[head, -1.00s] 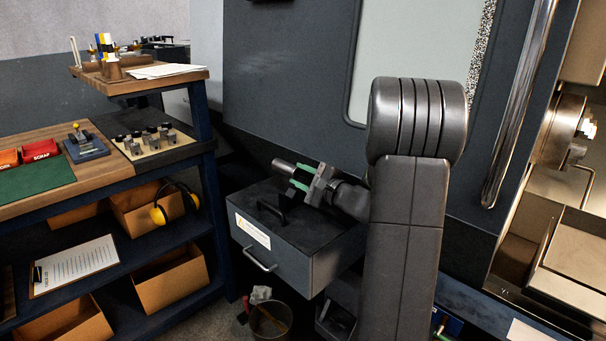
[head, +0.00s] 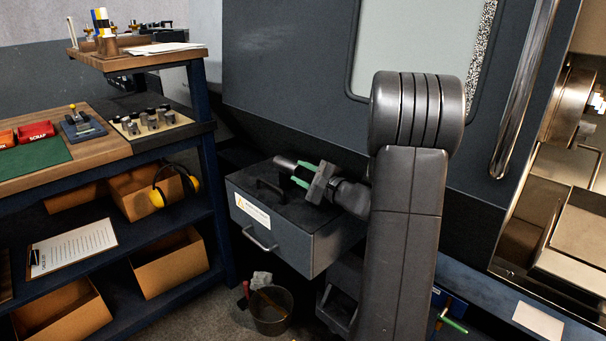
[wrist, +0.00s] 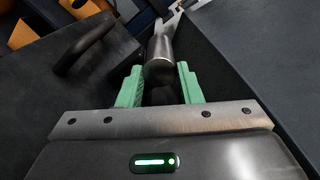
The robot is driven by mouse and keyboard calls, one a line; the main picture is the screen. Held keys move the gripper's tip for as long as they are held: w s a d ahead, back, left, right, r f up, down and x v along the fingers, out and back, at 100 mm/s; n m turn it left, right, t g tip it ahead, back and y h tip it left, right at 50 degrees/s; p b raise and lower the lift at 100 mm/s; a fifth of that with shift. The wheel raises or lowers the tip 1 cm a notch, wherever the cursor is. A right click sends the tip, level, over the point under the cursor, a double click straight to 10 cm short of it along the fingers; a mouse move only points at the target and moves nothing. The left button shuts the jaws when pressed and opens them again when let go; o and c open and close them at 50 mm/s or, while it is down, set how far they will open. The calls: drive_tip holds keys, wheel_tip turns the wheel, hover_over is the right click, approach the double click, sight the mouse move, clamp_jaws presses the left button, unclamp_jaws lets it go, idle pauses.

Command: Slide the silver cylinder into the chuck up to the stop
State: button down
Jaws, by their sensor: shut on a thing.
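The silver cylinder (wrist: 160,55) is between the green fingers of my gripper (wrist: 159,88) in the wrist view, its near end face toward the camera. In the head view my gripper (head: 302,174) is shut on it, and the cylinder (head: 285,163) sticks out to the left above a dark grey drawer cabinet. The chuck (head: 568,104) is inside the open machine at the far right of the head view, well away from the gripper. Its bore and stop cannot be made out from here.
The drawer cabinet (head: 318,247) with a black handle is below my gripper. A workbench (head: 90,130) with trays and several small dark-topped cylinders (head: 150,118) stands at left. The machine door (head: 285,75) lies behind my arm. A bucket (head: 271,312) stands on the floor.

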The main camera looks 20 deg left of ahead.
drive_tip(key=shift+f+b, duration=0.15)
drive_tip(key=shift+b, duration=0.15)
drive_tip(key=c, duration=0.9)
unclamp_jaws()
drive_tip(key=shift+c, duration=0.2)
drive_tip(key=v, duration=1.4)
drive_tip(key=shift+a, duration=0.2)
drive_tip(key=x, duration=1.3)
drive_tip(key=shift+w+a, duration=0.2)
drive_tip(key=shift+a, duration=0.05)
